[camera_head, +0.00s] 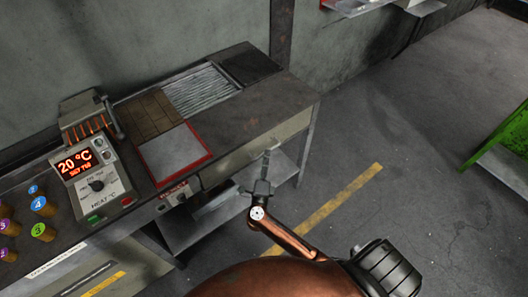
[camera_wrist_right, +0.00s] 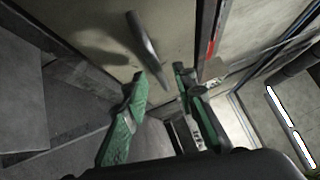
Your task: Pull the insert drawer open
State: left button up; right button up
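The insert drawer (camera_head: 240,163) is a pale beige front under the right part of the bench, and it looks flush with the bench front. In the right wrist view its pale front (camera_wrist_right: 185,28) carries a grey metal bar handle (camera_wrist_right: 146,48). My right gripper (camera_head: 262,186) is at the drawer front in the head view. In the wrist view its green-padded fingers (camera_wrist_right: 160,82) are apart, with the handle just beyond the fingertips and nothing clearly held. Whether a fingertip touches the handle cannot be told. My left gripper is not in view.
The bench top holds a red-framed plate (camera_head: 175,153), a brown block tray (camera_head: 148,115) and a ribbed metal plate (camera_head: 202,88). A heater control box (camera_head: 97,185) stands at the left. A lower shelf (camera_head: 203,225) lies below. The floor at right is clear up to a green object (camera_head: 500,135).

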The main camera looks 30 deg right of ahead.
jog(key=x, duration=0.3)
jog(key=shift+w+d, duration=0.1)
jog(key=shift+d, duration=0.15)
jog(key=c, duration=0.5)
grip_shut()
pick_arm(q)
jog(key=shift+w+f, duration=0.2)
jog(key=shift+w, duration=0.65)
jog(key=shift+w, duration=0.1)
